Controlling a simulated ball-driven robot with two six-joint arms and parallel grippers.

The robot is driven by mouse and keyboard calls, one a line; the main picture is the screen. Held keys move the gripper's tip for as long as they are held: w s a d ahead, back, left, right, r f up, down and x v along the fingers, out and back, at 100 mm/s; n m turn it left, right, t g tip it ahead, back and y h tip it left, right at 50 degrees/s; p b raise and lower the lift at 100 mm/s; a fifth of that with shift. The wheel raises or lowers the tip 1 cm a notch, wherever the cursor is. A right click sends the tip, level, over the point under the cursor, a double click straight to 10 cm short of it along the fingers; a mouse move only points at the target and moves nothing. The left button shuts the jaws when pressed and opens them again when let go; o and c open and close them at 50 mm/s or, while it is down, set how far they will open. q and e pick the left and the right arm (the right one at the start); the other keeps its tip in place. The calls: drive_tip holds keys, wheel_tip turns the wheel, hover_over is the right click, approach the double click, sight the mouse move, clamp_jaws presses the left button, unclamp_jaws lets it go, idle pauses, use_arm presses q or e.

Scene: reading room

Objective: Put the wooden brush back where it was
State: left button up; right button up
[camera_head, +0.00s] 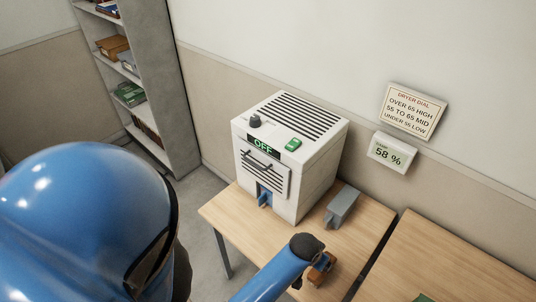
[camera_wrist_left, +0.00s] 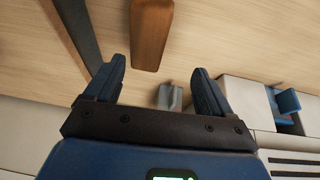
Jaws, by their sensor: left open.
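The wooden brush, seen as a brown wooden piece (camera_head: 324,266), is on the light wood table beside my left wrist, partly hidden by my arm. In the left wrist view its brown body (camera_wrist_left: 151,35) lies past the fingertips, roughly in line with the gap between them, and runs out of the top of the frame. My left gripper (camera_wrist_left: 158,66) is open with nothing between its fingers. My right gripper is not in view.
A white dryer box (camera_head: 312,152) reading OFF stands on the table (camera_head: 226,208), with a blue part (camera_head: 264,194) in its front opening. A grey block (camera_head: 341,207) stands beside it. A dark gap separates a second table (camera_head: 420,262). Wall signs include a 58 % display (camera_head: 391,153).

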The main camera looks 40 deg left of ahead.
use_arm(q)
drive_tip(key=s+a+r+t, duration=0.2)
drive_tip(key=s+r+t, duration=0.4)
drive_tip(key=s+r, duration=0.2)
drive_tip(key=s+a+r+t, duration=0.3)
drive_tip(key=s+r+t, duration=0.4)
drive_tip(key=s+r, duration=0.2)
wheel_tip(320, 180, up, 2)
drive_tip(key=shift+s+a+r+y, duration=0.15)
drive_tip(key=shift+s+r+y, duration=0.05)
drive_tip(key=shift+s+y, duration=0.1)
drive_tip(key=shift+w, duration=0.1)
